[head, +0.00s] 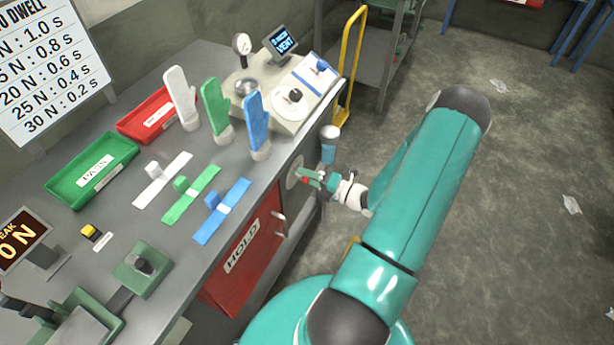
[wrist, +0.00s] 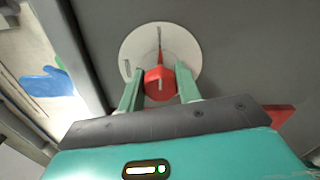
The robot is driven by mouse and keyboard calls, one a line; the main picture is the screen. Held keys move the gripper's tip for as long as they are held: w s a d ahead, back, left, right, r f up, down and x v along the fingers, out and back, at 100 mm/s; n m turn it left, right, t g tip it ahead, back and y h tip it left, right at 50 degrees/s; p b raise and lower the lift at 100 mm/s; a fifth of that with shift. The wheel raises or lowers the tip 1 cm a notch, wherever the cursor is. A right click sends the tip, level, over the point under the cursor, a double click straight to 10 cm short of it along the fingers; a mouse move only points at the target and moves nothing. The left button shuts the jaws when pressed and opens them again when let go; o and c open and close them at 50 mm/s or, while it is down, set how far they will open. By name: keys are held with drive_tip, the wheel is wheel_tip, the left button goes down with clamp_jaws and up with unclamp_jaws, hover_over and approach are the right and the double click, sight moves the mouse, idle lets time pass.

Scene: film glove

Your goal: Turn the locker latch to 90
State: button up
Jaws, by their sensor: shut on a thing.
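The locker latch is a red knob (wrist: 159,84) with a thin red pointer on a round pale plate (wrist: 194,48). The plate is on the grey front of the bench. In the wrist view the pointer aims up the picture, near a dark mark; another mark is at the plate's left. My gripper (wrist: 161,79) has its two green fingers shut on the knob, one on each side. In the head view my gripper (head: 308,179) is at the plate (head: 293,172), and the knob is mostly hidden by the fingers. The red locker door (head: 243,258) reads HOLD.
On the bench stand white, green and blue gloves (head: 256,123), a red tray (head: 147,114), a green PASS tray (head: 92,172) and a testing device (head: 290,100). A blue-and-white cylinder (head: 329,145) is just beyond my gripper. A yellow-handled trolley (head: 350,60) stands behind. The floor at right is mostly clear.

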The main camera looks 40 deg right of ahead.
drive_tip(key=o, duration=1)
drive_tip(key=shift+c, duration=0.2)
drive_tip(key=v, duration=1.4)
drive_tip(key=shift+a, duration=0.1)
